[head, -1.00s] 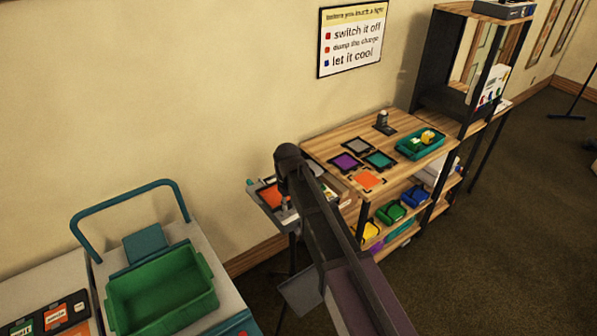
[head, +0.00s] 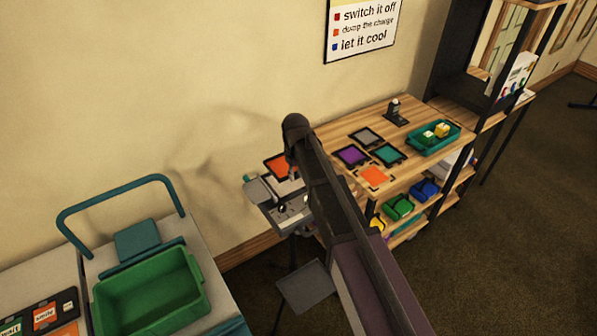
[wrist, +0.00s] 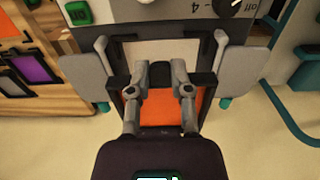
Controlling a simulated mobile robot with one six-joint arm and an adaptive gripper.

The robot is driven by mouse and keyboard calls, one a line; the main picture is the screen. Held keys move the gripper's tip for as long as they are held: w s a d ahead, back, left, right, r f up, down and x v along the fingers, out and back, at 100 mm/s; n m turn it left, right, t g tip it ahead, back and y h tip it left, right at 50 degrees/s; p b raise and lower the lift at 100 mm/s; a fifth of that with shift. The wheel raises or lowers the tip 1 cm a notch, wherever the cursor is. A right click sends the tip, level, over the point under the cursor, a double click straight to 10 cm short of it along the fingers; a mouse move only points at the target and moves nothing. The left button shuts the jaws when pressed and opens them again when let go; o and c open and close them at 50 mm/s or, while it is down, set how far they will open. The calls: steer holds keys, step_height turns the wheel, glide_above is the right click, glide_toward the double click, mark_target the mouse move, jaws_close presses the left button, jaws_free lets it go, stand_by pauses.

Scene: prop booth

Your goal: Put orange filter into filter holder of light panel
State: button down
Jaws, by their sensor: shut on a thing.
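My gripper (wrist: 163,78) is shut on the orange filter (wrist: 160,108), a translucent orange sheet in a dark frame. In the wrist view the filter is low in the middle, just in front of the light panel (wrist: 185,12). The panel has a pale face (wrist: 160,52) between two grey flaps, and a dial and a green button above. The filter holder is partly hidden by my fingers and the filter; I cannot tell whether the filter touches it. In the head view the orange filter (head: 278,166) shows over the light panel (head: 290,210), left of my arm.
A wooden table (head: 345,128) to the right holds purple (head: 352,156), green (head: 388,154) and grey (head: 366,136) filters, an orange square (head: 375,176) and a teal tray (head: 447,147). A green bin (head: 150,285) stands at the left. A wall is behind the panel.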

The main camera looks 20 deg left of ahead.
mark_target(296, 193)
steer(key=shift+f, duration=0.25)
steer(key=shift+f+b, duration=2.65)
steer(key=shift+b, duration=0.25)
steer(key=shift+f+b, duration=0.55)
steer(key=shift+c, duration=2.3)
jaws_free()
steer(key=shift+r, duration=0.1)
